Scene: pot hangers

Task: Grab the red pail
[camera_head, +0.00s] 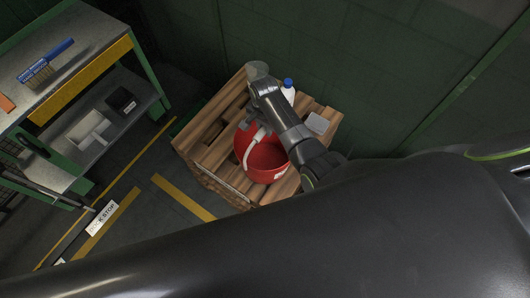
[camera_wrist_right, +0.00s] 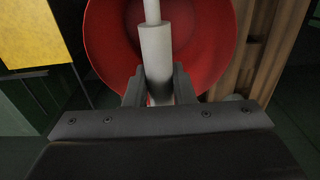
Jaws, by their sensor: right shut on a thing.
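The red pail (camera_head: 262,158) stands on a stack of wooden pallets in the head view. It has a white handle grip (camera_head: 252,148) lying across its opening. In the right wrist view the red pail (camera_wrist_right: 110,40) fills the upper middle. Its white handle grip (camera_wrist_right: 156,60) runs down between the two fingers of my right gripper (camera_wrist_right: 158,88). My right gripper is shut on the handle grip. In the head view my right gripper (camera_head: 254,132) is over the pail, partly hidden by its own arm. My left gripper is not in view.
The pallet stack (camera_head: 205,150) also holds a white bottle with a blue cap (camera_head: 288,92) and a small grey block (camera_head: 318,123). A workbench (camera_head: 95,35) with a brush (camera_head: 50,60) stands at the left. A green wall is close behind the pallets.

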